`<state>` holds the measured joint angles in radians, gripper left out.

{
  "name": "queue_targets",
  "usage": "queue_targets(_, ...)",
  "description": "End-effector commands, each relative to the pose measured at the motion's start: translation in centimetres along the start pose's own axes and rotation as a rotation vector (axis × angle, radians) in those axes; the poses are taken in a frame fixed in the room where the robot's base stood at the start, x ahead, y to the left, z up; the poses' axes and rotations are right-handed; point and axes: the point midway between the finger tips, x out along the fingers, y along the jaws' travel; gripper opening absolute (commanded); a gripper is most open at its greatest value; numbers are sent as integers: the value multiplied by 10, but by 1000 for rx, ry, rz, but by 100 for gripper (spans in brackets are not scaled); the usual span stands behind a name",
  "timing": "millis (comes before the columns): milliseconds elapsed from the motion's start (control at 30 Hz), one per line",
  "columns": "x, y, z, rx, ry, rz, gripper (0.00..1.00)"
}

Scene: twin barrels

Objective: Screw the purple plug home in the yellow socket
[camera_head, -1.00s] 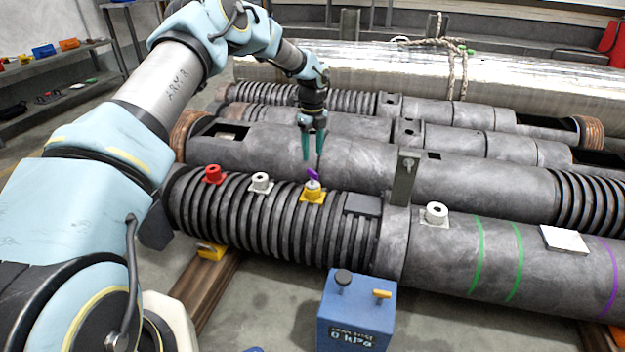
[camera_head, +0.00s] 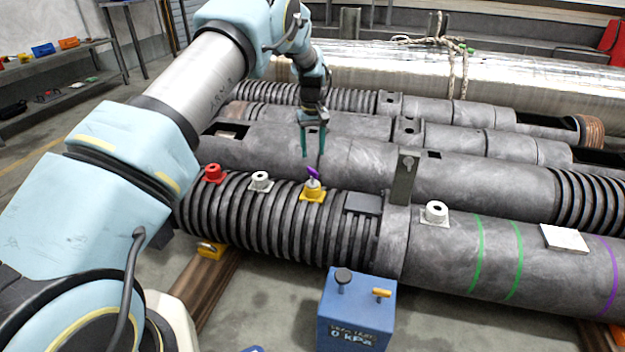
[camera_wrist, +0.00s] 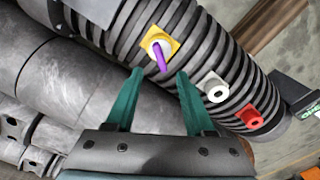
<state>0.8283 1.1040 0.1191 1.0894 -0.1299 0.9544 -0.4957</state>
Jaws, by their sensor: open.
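The purple plug (camera_head: 312,172) stands in the yellow socket (camera_head: 312,195) on top of the ribbed dark barrel, its purple handle tilted in the head view. In the wrist view the purple plug (camera_wrist: 160,56) points toward my gripper, with the yellow square base of the socket (camera_wrist: 174,42) around a pale ring. My gripper (camera_head: 314,155) has green fingers, open and empty, above and behind the plug in the head view. In the wrist view the plug shows beyond and between the fingertips of my gripper (camera_wrist: 160,72), apart from both. How deep the plug sits cannot be told.
A white socket (camera_head: 261,182) and a red socket (camera_head: 213,174) stand left of the yellow one on the same barrel. An upright metal bracket (camera_head: 405,178) rises to its right. A blue box (camera_head: 356,310) with a gauge stands in front.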

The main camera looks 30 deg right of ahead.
Motion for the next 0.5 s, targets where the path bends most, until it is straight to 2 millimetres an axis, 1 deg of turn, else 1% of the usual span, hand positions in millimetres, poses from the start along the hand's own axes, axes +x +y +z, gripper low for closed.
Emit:
queue_targets(33, 0, 0, 0, -120, 1, -2, 54)
queue_targets(100, 0, 1, 0, -288, 1, -1, 54)
queue_targets(167, 0, 0, 0, -373, 1, -1, 54)
queue_targets(233, 0, 0, 0, -401, 0, 0, 54)
queue_targets(500, 4, 0, 0, -395, -1, -1, 54)
